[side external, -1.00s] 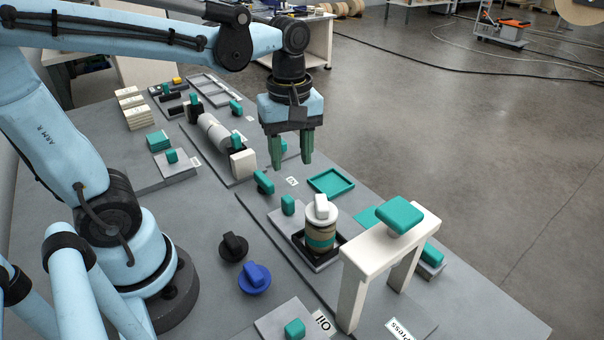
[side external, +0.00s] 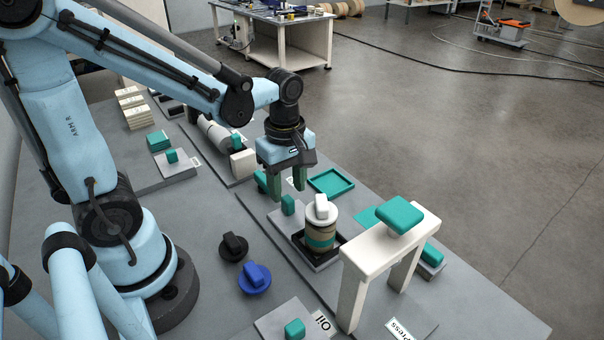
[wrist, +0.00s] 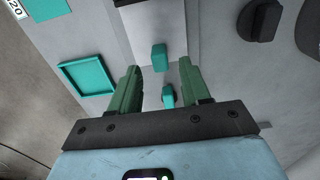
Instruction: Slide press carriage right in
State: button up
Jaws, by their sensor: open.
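A banded canister (side external: 320,237) with a white lid stands in that tray. The white press frame (side external: 355,285) with a teal top block (side external: 397,216) stands to the right of it. My gripper (side external: 287,190) is open and empty, pointing down just above the handle. In the wrist view, the handle (wrist: 159,57) shows between the fingertips of my gripper (wrist: 159,66), with a second teal block (wrist: 168,95) nearer the palm.
A teal square tray (side external: 331,182) lies flat to the right of my gripper. A black knob (side external: 233,247) and a blue knob (side external: 254,278) are at the front left. A white block (side external: 243,163) and grey roll stand behind. The Oil plate (side external: 275,327) is at the front edge.

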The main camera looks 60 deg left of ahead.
aim_at(287, 198)
jog(key=shift+f, duration=2.05)
jog(key=shift+c, duration=0.3)
grip_shut()
